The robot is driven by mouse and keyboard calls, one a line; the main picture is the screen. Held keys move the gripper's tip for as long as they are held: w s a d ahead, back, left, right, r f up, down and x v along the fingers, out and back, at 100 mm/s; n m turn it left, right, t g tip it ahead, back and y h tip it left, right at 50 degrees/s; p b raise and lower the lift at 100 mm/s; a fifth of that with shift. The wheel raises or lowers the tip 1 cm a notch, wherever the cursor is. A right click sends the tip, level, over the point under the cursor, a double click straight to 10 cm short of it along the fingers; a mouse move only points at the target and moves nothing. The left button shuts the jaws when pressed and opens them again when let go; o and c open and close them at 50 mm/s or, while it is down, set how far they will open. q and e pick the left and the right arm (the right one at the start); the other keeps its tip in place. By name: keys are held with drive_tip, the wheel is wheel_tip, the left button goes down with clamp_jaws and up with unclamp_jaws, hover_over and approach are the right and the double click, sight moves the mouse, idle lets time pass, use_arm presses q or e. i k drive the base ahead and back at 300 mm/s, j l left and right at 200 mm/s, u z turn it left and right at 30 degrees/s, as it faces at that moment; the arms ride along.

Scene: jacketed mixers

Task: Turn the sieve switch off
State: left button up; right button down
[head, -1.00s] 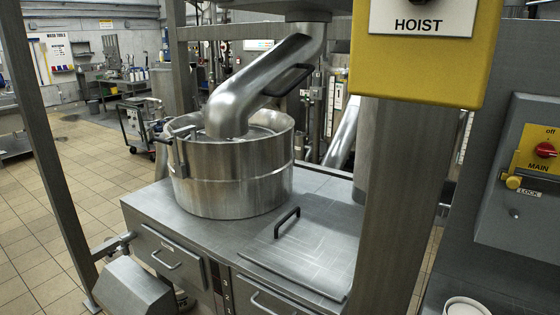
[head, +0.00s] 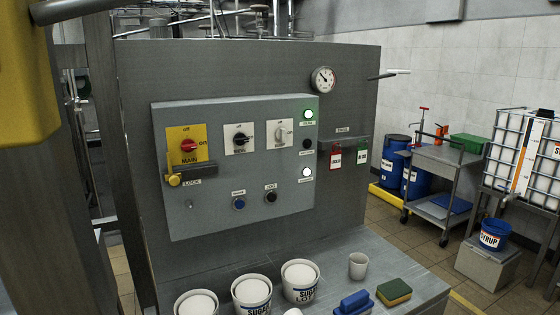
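A grey control panel (head: 220,225) fills the middle of the head view. Its left rotary switch is a red knob (head: 188,146) on a yellow plate marked MAIN, with "off" above and "on" to the right. Beside it are a black knob (head: 240,139) and a pale grey knob (head: 282,132) on white plates, each with "off" above. Neither gripper is in view.
Several white tubs (head: 252,294), a cup (head: 358,266) and sponges (head: 394,292) stand on the ledge. A yellow box (head: 25,75) hangs at the left.

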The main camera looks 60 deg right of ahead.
sight(240, 139)
drive_tip(key=z, duration=1.6)
